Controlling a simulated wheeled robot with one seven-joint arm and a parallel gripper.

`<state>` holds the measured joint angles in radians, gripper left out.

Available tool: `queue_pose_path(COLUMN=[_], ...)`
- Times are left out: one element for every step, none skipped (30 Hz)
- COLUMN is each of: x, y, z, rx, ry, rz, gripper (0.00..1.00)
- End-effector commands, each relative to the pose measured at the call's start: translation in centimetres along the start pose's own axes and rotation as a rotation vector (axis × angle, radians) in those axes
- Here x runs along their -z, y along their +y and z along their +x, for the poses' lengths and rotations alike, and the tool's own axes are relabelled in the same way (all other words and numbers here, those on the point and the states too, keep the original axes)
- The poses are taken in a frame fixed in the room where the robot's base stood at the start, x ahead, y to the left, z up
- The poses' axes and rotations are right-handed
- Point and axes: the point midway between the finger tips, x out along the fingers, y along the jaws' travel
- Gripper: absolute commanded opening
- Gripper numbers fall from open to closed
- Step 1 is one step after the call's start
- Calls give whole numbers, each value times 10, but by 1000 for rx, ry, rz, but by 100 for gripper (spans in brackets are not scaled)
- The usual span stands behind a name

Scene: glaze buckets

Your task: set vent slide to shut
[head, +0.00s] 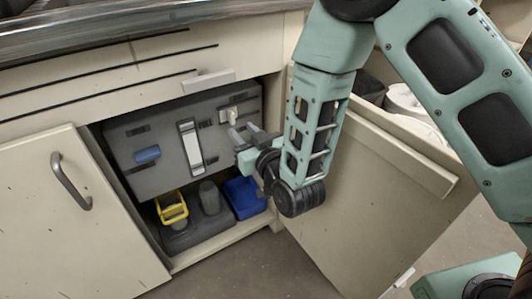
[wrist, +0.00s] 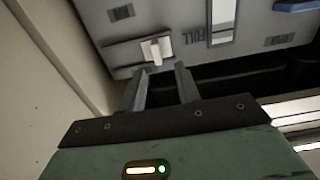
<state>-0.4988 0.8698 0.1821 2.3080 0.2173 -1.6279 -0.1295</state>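A grey panel (head: 165,118) is set inside the open cabinet. A small white knob (head: 232,115) sits on a light plate at its upper right, and I take it for the vent slide. In the wrist view the white knob (wrist: 157,49) stands on its plate (wrist: 125,53), toward the end nearer the tall window. My gripper (head: 244,131) is in front of the panel just below the knob. In the wrist view my gripper (wrist: 161,69) is open and empty, its fingertips just short of the knob. I cannot read a label for the slide.
A tall white window (head: 191,147) and a blue handle (head: 147,155) are also on the panel. Below stand a yellow-framed item (head: 172,208), a grey cylinder (head: 209,197) and a blue bucket (head: 245,197). The open cabinet door (head: 375,190) is close to my arm's right.

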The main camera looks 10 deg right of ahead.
Motion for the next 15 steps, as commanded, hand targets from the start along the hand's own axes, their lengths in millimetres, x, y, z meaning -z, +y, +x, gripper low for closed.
queue_pose_path(x=[0,0,0,0,0,0,0,-1,-1,-1,0,3,2,2,2], y=[-1,-1,-1,-1,-1,-1,-1,-1,-1,-1,-1,-2,-2,-2,-2], z=[-13,-20,-30,-37,-44,-53,-60,-66,-74,-80,-85,-91,-94,-97,-101], rx=[2,3,3,2,3,3,3,3,2,3,4,5,3,3,3], ry=[-6,-6,-6,-7,-7,-6,-5,-7,-6,-7,-5,-7,-7,-6,-6], rz=[0,0,-1,-1,-1,-1,-1,-1,0,0,0,-1,-1,-1,0], gripper=[33,33,33,33,33,33,33,33,33,33,33,33,33,33,33])
